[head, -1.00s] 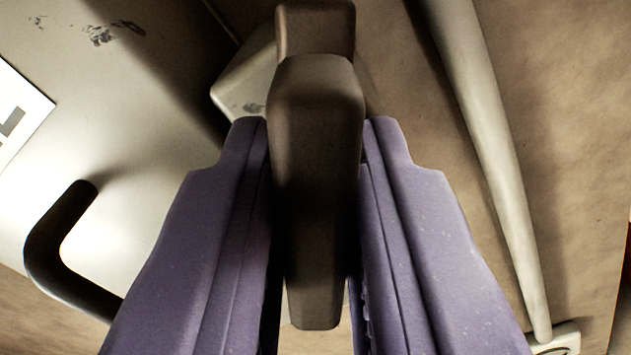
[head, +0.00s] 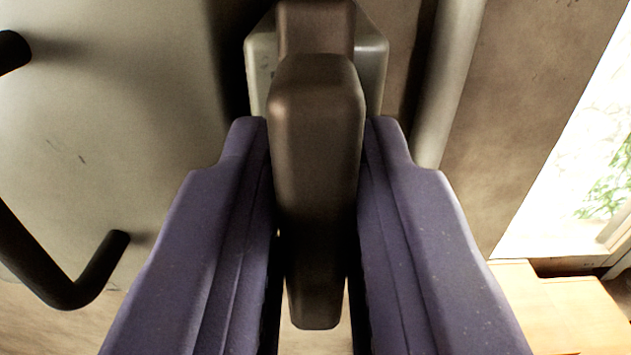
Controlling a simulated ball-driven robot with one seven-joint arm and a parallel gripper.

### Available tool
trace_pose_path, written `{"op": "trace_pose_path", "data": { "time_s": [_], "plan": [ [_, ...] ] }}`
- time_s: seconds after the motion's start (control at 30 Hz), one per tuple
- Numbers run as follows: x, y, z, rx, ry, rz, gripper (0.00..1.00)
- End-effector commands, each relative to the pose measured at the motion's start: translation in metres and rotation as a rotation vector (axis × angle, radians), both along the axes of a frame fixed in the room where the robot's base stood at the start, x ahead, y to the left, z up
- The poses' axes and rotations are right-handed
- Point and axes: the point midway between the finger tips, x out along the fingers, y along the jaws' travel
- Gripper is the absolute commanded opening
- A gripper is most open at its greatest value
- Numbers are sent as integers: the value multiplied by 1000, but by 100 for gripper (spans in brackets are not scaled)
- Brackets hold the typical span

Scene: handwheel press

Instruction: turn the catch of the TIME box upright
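The catch (head: 316,150) is a dark brown, round-edged bar in the middle of the view. It runs up and down the picture, roughly in line with the grey box edge and the pipe beside it. A pale bevelled block (head: 262,62) shows behind its upper end. My gripper (head: 316,135) has purple fingers on both sides of the catch, close against it, and is shut on it. The fingers hide part of the catch's sides. No TIME lettering is in view, so I cannot read which box this is.
A grey panel (head: 120,130) with a black bent handle (head: 65,285) fills the left. A pale pipe (head: 450,75) runs along the brown wall (head: 520,110) on the right. A bright window (head: 585,150) and wooden surface (head: 560,310) lie at the far right.

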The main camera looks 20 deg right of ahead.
Motion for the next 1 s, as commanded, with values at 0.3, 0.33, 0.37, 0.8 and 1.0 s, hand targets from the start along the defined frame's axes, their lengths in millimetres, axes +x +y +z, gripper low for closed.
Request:
{"op": "trace_pose_path", "data": {
  "time_s": [0.3,0.33,0.37,0.8,1.0],
  "plan": [
    [1,0,-4,-6,12,0,0],
    [1,0,-4,-6,12,0,0],
    [1,0,-4,-6,12,0,0],
    [-1,0,-1,-6,5,0,40],
    [-30,8,-2,-5,4,-1,40]
  ]
}}
